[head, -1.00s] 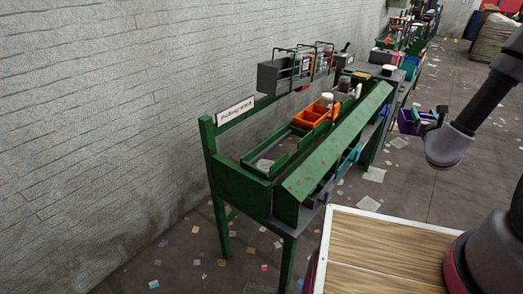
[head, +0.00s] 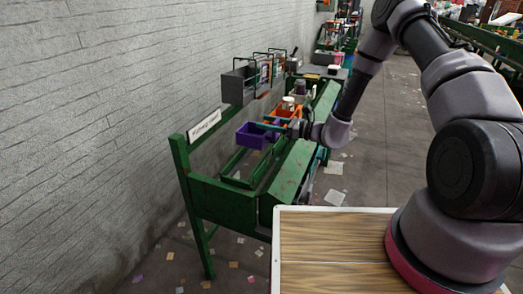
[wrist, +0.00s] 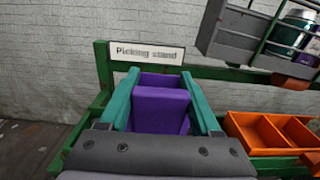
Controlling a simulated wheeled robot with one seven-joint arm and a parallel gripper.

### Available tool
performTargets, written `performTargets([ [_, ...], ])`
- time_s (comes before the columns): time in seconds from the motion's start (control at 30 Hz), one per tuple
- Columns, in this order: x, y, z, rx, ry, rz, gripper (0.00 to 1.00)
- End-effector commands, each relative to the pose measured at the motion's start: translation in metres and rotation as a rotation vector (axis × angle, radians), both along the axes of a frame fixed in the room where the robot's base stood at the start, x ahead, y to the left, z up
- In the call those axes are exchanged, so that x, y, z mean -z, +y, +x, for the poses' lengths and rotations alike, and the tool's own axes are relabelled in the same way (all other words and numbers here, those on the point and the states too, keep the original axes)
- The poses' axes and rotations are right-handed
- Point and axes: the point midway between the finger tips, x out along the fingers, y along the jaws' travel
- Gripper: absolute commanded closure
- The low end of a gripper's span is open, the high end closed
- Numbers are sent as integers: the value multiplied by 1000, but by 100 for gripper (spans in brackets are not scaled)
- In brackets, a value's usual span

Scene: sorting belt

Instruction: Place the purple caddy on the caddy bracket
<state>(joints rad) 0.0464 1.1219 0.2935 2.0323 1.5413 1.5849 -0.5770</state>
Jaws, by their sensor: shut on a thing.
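The purple caddy (head: 253,137) is held in the air over the near part of the green picking stand. In the wrist view, the purple caddy (wrist: 162,108) sits between the teal fingers of my gripper (wrist: 160,88), which are shut on it. In the head view, my gripper (head: 277,128) reaches in from the right. The caddy looks upright, below and to the right of the "Picking stand" sign (wrist: 147,54). I cannot clearly make out the caddy bracket; the caddy and fingers cover part of the stand's back rail.
An orange divided bin (wrist: 268,130) sits right of the caddy, close by. A grey wire-fronted rack (wrist: 245,38) with cans hangs above it. The green stand (head: 225,200) has a sloped front panel. A grey wall (head: 90,130) lies behind.

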Motion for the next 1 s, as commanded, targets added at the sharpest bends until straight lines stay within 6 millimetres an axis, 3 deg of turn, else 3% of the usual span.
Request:
performTargets([
  [0.1,23,0,0,2,4,0,100],
  [0.37,44,0,0,4,3,1,100],
  [0.57,73,-1,0,5,2,2,100],
  [0.97,80,-1,1,5,1,1,100],
  [1.0,79,-1,1,5,1,1,24],
])
